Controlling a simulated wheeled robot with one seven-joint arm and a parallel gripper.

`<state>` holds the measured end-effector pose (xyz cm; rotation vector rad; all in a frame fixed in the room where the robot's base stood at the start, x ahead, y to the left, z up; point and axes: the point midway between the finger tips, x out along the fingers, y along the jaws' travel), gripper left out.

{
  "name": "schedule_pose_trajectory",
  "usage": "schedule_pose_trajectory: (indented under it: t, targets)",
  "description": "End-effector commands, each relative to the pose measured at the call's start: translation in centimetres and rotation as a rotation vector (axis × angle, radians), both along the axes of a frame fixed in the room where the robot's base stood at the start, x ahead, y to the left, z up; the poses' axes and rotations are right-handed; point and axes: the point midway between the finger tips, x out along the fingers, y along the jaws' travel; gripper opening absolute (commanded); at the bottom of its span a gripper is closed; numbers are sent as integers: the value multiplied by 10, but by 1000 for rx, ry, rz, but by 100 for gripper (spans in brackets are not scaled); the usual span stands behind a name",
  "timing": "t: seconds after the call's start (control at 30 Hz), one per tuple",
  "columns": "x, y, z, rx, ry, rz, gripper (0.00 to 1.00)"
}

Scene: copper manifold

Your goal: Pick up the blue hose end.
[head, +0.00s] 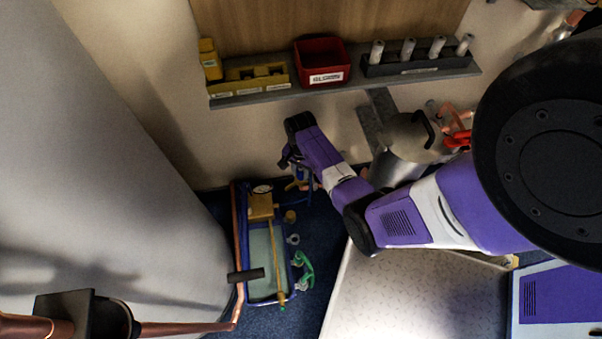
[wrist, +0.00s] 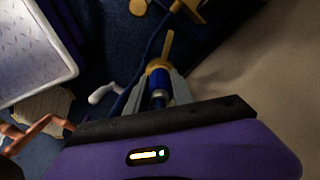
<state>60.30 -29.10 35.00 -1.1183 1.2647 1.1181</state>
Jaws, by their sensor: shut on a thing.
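The blue hose end (wrist: 157,80) shows in the wrist view between the two grey fingers of my gripper (wrist: 158,88). It has a blue body with a brass-yellow collar and a yellow lever pointing away from me. My gripper is shut on it. In the head view my gripper (head: 290,160) points down near the wall, left of the steel pot; the hose end (head: 301,174) shows small and partly hidden below it. A blue hose (wrist: 148,55) runs away from it in the wrist view.
A blue-framed tray (head: 262,262) with yellow and green items lies on the dark blue floor. A shelf (head: 350,86) with a red bin (head: 322,62) and yellow holders is above my gripper. A steel pot (head: 405,140) stands right. Copper pipe (head: 238,250) and a large grey cylinder (head: 110,180) are left.

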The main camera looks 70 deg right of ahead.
Motion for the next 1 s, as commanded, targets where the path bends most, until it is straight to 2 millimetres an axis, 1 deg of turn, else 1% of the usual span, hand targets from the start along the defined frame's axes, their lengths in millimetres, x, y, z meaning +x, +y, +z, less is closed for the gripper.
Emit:
schedule_pose_trajectory:
  t: [0.27, 0.37, 0.57, 0.63, 0.77, 1.0]
  targets:
    - [0, 0, 4, -1, -1, 0, 0]
    - [0, 0, 12, 0, -1, 0, 0]
    - [1, 0, 40, -2, -2, 2, 0]
    - [-8, 13, 37, 2, 3, 2, 0]
    - [-23, 38, 37, 2, 3, 3, 0]
    - [-57, 96, 37, 2, 4, 5, 0]
